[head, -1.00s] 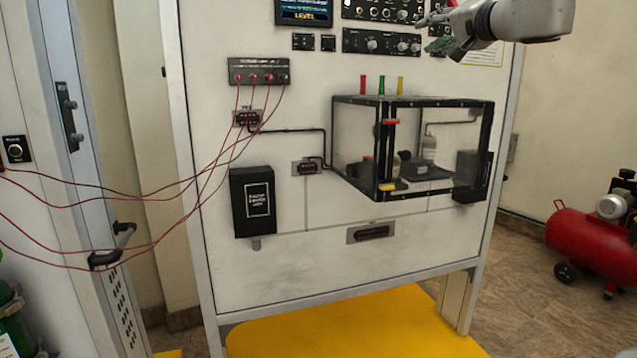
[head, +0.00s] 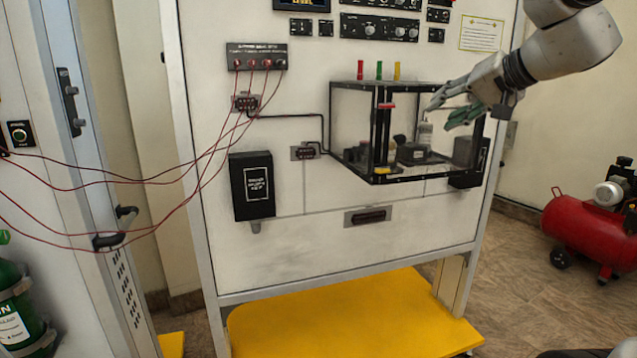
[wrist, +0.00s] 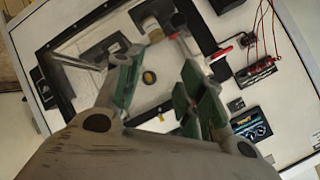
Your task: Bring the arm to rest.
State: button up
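My gripper (head: 447,108) is in front of the right part of the clear, black-framed box (head: 381,136) on the white panel, with my arm coming in from the upper right. In the wrist view, my gripper's two green-padded fingers (wrist: 158,88) stand apart with nothing held between them. The black-framed box also shows beyond the fingers in the wrist view (wrist: 68,98). In the head view the fingers cover part of the box's right side. I cannot tell whether they touch it.
The panel (head: 300,250) carries a black box (head: 252,186) and a socket block with red leads (head: 256,57). Red, green and yellow pegs (head: 379,69) stand on the clear box. A red compressor (head: 590,235) is at right, a green cylinder (head: 18,310) at left. Yellow base (head: 350,315) below.

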jog(key=s+d+f+n+g+h, duration=0.2)
jog(key=s+d+f, duration=0.3)
jog(key=s+f, duration=0.3)
jog(key=s+d+f+n+g+h, duration=0.2)
jog(key=s+f, duration=0.7)
jog(key=s, duration=0.7)
jog(key=shift+d+g+h, duration=0.9)
jog(key=shift+d+g, duration=0.1)
jog(key=shift+d, duration=0.55)
jog(key=shift+f, duration=0.1)
